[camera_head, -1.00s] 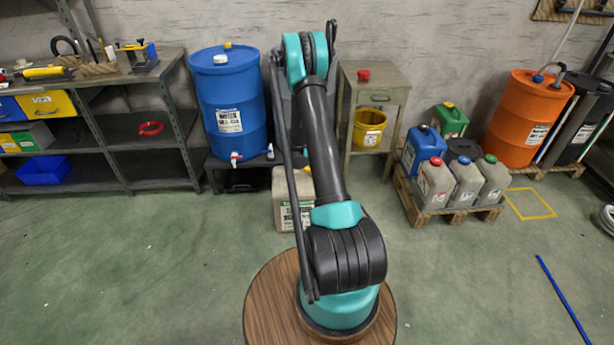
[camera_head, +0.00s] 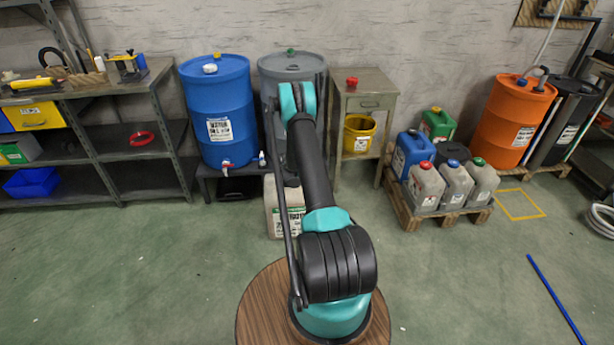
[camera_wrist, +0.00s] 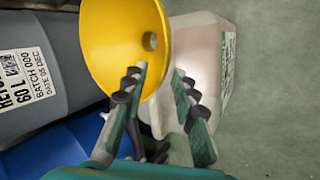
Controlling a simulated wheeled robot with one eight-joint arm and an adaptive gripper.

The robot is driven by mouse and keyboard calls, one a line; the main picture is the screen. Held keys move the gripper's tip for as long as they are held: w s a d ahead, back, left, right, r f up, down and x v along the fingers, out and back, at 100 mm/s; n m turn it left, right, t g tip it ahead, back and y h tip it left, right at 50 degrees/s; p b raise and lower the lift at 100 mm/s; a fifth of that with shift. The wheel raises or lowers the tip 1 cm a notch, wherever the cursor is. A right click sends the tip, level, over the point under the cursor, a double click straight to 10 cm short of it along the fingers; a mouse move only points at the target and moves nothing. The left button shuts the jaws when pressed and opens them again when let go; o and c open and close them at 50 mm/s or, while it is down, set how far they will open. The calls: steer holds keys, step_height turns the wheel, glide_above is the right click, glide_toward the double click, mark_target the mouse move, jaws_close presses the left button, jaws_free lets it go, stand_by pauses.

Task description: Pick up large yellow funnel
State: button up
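The large yellow funnel (camera_wrist: 112,40) fills the upper middle of the wrist view. Its wide mouth faces the camera and its dark outlet hole shows. My gripper (camera_wrist: 159,72) is at the funnel's lower right edge. Its two fingers stand apart, with the left finger in front of the yellow inner face and the right finger just past the rim. Part of the rim lies between them, and I see no firm squeeze on it. In the head view my own arm hides the gripper and the funnel.
A grey drum (camera_head: 290,68) stands behind my arm, beside a blue drum (camera_head: 218,110). A beige canister (camera_head: 272,212) stands on the floor in front; it also shows in the wrist view (camera_wrist: 205,55). A small cabinet (camera_head: 366,103) is to the right. The green floor in front is open.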

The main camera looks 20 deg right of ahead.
steer(key=shift+x, duration=2.7)
jaws_close()
